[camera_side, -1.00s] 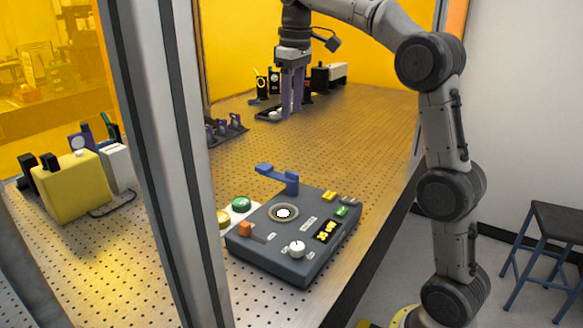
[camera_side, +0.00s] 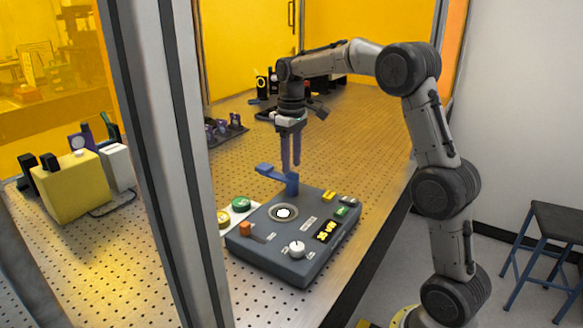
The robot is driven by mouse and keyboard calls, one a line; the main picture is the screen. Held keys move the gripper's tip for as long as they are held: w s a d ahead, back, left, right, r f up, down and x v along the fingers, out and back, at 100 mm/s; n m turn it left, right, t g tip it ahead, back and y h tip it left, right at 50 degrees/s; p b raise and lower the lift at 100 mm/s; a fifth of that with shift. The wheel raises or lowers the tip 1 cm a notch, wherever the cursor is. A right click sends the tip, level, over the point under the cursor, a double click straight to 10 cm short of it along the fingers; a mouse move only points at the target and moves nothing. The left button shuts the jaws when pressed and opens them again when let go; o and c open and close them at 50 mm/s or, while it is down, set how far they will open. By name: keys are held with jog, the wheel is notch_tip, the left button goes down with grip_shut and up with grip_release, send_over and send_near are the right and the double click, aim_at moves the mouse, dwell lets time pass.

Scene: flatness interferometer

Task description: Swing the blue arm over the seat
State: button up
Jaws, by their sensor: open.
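The blue arm (camera_side: 272,173) sits on a short blue post at the back corner of a dark grey instrument box (camera_side: 262,266). Its free end points to the back left, away from the seat. The seat (camera_side: 284,212) is a round ring with a bright white centre on the box's top, and nothing covers it. My gripper (camera_side: 291,168) points straight down with two purple fingers, open and empty. In the picture its fingertips are just above the blue post; I cannot tell the exact gap, but they do not appear to grip it.
A grey frame post (camera_side: 165,150) stands in front. The perforated table (camera_side: 350,140) behind is mostly clear.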

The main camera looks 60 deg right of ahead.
jog(key=shift+f, duration=1.15)
grip_shut()
dwell(0.6)
